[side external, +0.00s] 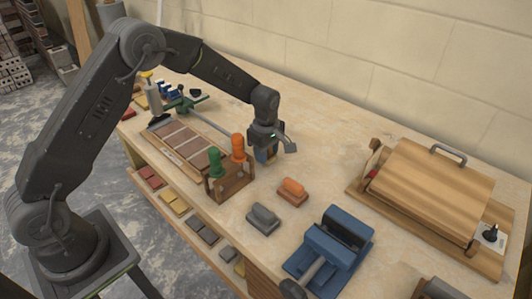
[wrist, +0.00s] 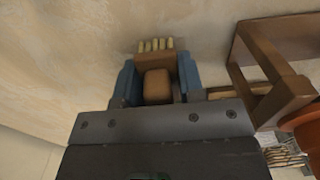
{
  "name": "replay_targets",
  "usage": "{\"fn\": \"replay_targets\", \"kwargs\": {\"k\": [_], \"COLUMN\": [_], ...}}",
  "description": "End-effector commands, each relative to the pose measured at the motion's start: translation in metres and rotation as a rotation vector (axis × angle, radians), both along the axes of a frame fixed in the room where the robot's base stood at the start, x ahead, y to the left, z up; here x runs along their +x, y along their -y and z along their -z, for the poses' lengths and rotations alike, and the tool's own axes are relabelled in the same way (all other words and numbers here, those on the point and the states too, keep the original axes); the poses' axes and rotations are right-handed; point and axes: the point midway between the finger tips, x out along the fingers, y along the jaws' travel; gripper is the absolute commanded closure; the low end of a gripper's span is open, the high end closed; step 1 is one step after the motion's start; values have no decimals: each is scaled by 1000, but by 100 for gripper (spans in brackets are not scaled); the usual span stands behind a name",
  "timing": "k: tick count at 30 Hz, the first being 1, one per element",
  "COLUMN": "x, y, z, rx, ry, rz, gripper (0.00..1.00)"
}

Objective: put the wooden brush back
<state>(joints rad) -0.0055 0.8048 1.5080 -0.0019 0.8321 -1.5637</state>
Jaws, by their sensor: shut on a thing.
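My gripper (side external: 266,154) is low over the bench, just right of and behind a small wooden rack (side external: 232,184). In the wrist view its two blue fingers (wrist: 158,72) are shut on the wooden brush (wrist: 157,87), a brown block with cream bristles (wrist: 156,45) pointing away from the palm. In the side view the brush is mostly hidden by the fingers, and I cannot tell whether it touches the bench. The rack holds a green-handled tool (side external: 215,160) and an orange-handled tool (side external: 238,148). In the wrist view the rack's frame (wrist: 262,50) is right of the brush.
An orange block (side external: 292,190) and a grey block (side external: 262,217) lie in front of my gripper. A blue vise (side external: 335,240) is at the front, a wooden chest (side external: 430,185) at right. A brick panel (side external: 180,145) lies left. Bare bench lies behind and right.

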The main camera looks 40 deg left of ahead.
Motion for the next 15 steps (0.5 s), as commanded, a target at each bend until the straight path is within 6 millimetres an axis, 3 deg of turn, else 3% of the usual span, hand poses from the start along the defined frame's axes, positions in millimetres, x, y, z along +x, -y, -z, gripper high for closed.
{"fn": "replay_targets", "kwargs": {"k": [12, 13, 15], "x": [0, 0, 0], "y": [0, 0, 0], "z": [7, 7, 7], "rx": [0, 0, 0], "ry": [1, 1, 1], "rz": [0, 0, 0], "gripper": [86, 62, 55]}}
